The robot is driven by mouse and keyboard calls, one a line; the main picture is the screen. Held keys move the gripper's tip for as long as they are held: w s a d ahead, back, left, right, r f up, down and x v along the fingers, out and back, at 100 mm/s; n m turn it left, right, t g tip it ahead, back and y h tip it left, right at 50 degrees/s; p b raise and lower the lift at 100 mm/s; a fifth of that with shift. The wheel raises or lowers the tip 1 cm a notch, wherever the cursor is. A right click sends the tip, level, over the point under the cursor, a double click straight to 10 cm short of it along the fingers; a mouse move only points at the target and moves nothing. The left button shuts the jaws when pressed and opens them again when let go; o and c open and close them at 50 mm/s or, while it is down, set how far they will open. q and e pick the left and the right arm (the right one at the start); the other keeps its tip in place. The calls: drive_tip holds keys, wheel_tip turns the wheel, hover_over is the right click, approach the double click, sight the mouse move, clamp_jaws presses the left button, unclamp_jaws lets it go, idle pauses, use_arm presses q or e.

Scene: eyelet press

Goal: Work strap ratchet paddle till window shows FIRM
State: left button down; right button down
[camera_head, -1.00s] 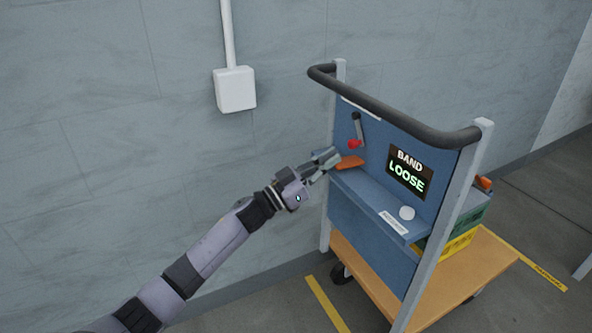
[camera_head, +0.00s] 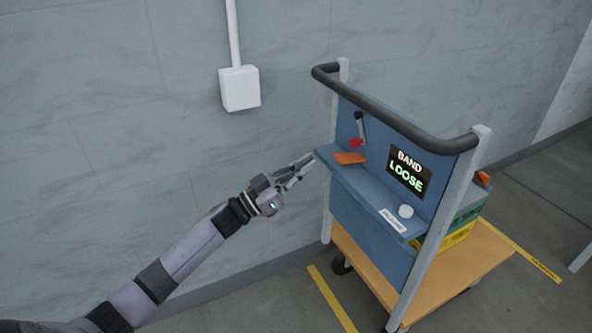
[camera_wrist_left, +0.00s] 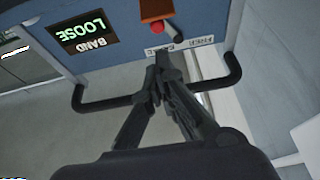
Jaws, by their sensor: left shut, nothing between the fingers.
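The orange paddle (camera_head: 350,157) sits at the far-left end of the blue shelf on the cart's panel. It also shows at the top of the left wrist view (camera_wrist_left: 155,9). The display window (camera_head: 407,172) reads BAND LOOSE, also in the left wrist view (camera_wrist_left: 80,35). My left gripper (camera_head: 312,163) is just left of the shelf, apart from the paddle. In the left wrist view its fingers (camera_wrist_left: 163,62) meet at the tips with nothing between them. My right gripper is in neither view.
A white round knob (camera_head: 405,211) is on the shelf's near end. The black handlebar (camera_head: 395,115) runs above. Bare wall lies behind my left arm.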

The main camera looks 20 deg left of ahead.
use_arm(q)
drive_tip(key=v, duration=0.2)
drive_tip(key=shift+s+a+f, duration=0.1)
drive_tip(key=shift+s+a, duration=0.1)
drive_tip(key=shift+s, duration=0.05)
idle(0.6)
